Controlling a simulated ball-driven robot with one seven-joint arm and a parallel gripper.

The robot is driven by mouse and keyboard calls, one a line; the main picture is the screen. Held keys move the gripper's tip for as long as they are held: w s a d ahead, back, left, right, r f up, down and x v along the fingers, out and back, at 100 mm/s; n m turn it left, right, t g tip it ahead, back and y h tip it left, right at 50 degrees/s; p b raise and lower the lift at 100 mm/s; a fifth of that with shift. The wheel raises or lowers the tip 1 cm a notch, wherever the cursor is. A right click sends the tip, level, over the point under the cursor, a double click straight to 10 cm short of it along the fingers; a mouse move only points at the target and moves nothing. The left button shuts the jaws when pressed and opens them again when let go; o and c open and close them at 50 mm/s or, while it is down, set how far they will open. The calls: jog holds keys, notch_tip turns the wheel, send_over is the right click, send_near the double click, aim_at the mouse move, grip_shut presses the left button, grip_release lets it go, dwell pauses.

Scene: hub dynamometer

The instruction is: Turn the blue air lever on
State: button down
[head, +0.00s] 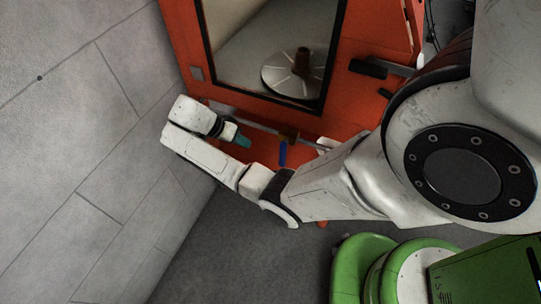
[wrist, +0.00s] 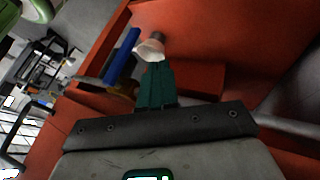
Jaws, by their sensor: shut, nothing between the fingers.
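The blue air lever (head: 283,154) is a short blue bar on a brass-coloured valve (head: 289,134) along a grey pipe, low on the front of the orange machine. In the head view it points down in the picture. In the wrist view the blue lever (wrist: 122,57) is up and left of my fingers. My gripper (head: 243,141) has teal fingers and is to the left of the lever in the head view, apart from it. In the wrist view my gripper's fingertips (wrist: 160,66) are together with nothing between them, close to a pale cone-shaped part (wrist: 150,49).
The orange machine (head: 240,115) has a window (head: 275,85) with a round disc (head: 293,76) inside. A black handle (head: 368,68) sticks out at its right. A grey block wall (head: 95,120) stands close on the left. Green and white rounded objects (head: 362,258) are at lower right.

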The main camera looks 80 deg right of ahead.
aim_at(284, 152)
jog(key=s+d+f+b, duration=0.1)
jog(key=s+f+b, duration=0.1)
jog(key=s+f, duration=0.5)
jog(key=shift+s+f, duration=0.15)
jog(key=shift+s, duration=0.85)
jog(key=shift+s+d, duration=0.1)
